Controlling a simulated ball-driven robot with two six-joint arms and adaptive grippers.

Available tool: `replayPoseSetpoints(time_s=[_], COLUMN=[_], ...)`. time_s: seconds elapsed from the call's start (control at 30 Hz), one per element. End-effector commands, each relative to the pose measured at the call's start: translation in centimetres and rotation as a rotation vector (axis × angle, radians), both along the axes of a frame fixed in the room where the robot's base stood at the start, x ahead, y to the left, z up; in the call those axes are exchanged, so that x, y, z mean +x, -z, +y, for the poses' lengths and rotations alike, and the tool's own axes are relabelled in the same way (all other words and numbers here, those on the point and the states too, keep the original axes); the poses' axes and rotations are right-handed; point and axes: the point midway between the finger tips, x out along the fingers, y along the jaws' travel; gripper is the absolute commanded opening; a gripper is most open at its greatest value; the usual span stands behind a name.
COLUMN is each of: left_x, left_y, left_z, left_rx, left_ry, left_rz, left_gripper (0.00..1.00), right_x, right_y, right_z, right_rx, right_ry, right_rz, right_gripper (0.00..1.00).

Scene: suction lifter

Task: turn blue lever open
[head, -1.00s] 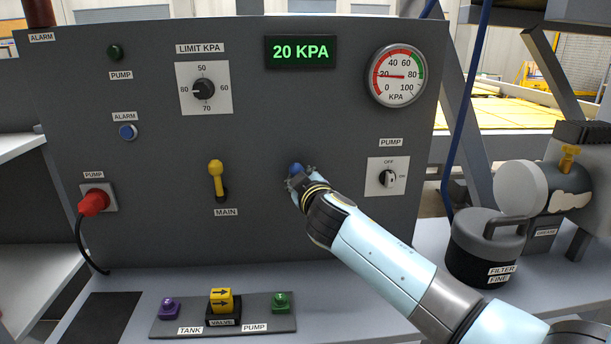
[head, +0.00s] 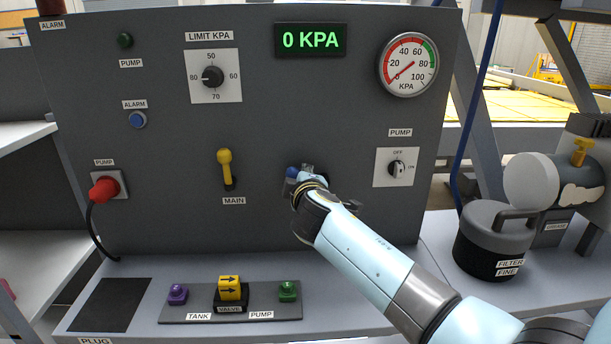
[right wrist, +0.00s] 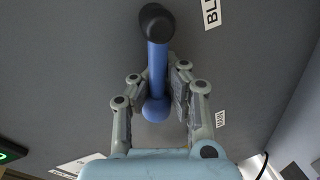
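The blue lever (right wrist: 158,65) shows in the right wrist view, with its black pivot end at the top and its round blue knob lower, towards my palm. My right gripper (right wrist: 160,75) has one finger on each side of the lever; I cannot tell whether both fingers press on it. In the head view, my right gripper (head: 307,174) is at the panel, and only the blue end of the lever (head: 292,171) shows to its left; the rest is hidden. My left gripper is not in view.
The grey panel (head: 130,220) carries the yellow main lever (head: 225,168) left of my gripper and the pump switch (head: 397,168) to the right. The display (head: 310,40) reads 0 KPA. A valve block (head: 230,291) with purple and green buttons is below; a filter canister (head: 490,243) stands at right.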

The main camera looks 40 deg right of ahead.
Motion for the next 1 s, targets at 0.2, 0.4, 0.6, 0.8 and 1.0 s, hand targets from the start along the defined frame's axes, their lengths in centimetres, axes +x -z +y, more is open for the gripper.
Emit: replayPoseSetpoints(time_s=[0.2, 0.4, 0.6, 0.8, 1.0], left_x=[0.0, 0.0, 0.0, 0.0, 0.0], left_y=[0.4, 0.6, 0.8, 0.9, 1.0], left_z=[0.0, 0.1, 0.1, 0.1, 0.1], left_rx=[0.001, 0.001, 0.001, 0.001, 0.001], left_ry=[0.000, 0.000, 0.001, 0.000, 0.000], left_rz=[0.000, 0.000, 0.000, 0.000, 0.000], left_gripper=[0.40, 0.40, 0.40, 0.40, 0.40], right_x=[0.0, 0.0, 0.0, -0.1, -0.1], right_y=[1.3, 1.9, 2.4, 2.7, 2.9], right_z=[0.8, 0.9, 0.9, 0.9, 0.9], right_rx=[-0.084, -0.161, -0.217, -0.252, -0.268], right_ry=[-0.010, -0.010, -0.010, -0.012, -0.011], right_rz=[0.065, 0.114, 0.151, 0.173, 0.184], right_gripper=[0.00, 0.00, 0.00, 0.00, 0.00])
